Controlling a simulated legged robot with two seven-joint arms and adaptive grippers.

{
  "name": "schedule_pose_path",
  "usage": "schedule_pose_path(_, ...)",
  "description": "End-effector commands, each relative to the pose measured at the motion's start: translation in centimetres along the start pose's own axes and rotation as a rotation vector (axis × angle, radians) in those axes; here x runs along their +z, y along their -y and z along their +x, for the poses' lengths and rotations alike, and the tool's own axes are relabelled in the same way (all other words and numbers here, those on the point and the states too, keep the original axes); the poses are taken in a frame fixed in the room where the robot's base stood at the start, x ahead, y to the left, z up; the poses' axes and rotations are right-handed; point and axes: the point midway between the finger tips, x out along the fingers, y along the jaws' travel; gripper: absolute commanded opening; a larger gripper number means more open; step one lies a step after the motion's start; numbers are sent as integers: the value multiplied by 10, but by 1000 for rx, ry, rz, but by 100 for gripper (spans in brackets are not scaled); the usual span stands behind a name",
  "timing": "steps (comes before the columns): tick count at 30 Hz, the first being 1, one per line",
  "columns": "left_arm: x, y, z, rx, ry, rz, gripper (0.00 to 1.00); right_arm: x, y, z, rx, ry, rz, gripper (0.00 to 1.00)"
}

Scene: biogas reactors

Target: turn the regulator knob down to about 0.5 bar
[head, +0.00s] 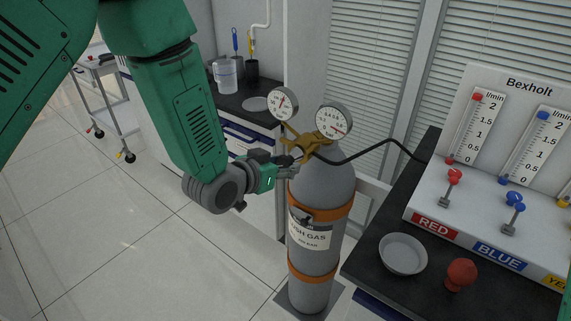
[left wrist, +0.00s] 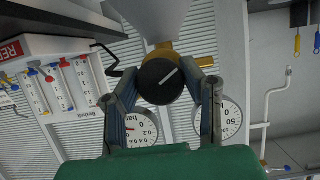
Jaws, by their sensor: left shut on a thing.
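The black regulator knob (left wrist: 160,82) with a white line on its face shows in the left wrist view, between my left gripper's fingers. My left gripper (head: 290,163) is shut on this knob, at the front of the brass regulator (head: 315,141) on top of the grey gas cylinder (head: 322,220). In the head view the fingers mostly hide the knob. The right dial, the bar gauge (head: 333,121), has a red needle pointing to the lower right; its exact reading is too small to tell. It also shows in the left wrist view (left wrist: 138,128), partly hidden. My right gripper is not in view.
A second gauge (head: 283,104) sits left of the bar gauge. A black hose (head: 390,144) runs right to the flowmeter panel (head: 490,190). A grey dish (head: 403,254) and a red ball-shaped knob (head: 461,274) are on the dark bench. Floor left of the cylinder is clear.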

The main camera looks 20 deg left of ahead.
Motion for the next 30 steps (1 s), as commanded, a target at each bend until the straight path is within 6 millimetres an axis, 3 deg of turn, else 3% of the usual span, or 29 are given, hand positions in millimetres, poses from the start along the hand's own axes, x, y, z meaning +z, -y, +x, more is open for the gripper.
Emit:
schedule_pose_path(1, 7, 1, -2, -3, 19, -1, 6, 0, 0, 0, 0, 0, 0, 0)
schedule_pose_path(26, 9, -1, -2, -2, 24, 0, 6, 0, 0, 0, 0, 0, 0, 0)
schedule_pose_path(27, 9, -2, -2, -2, 24, 0, 38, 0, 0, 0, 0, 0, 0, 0)
schedule_pose_path(29, 9, -2, -1, -2, 23, 0, 57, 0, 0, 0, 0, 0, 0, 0)
schedule_pose_path(30, 8, -2, -1, -2, 21, 0, 57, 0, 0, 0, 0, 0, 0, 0)
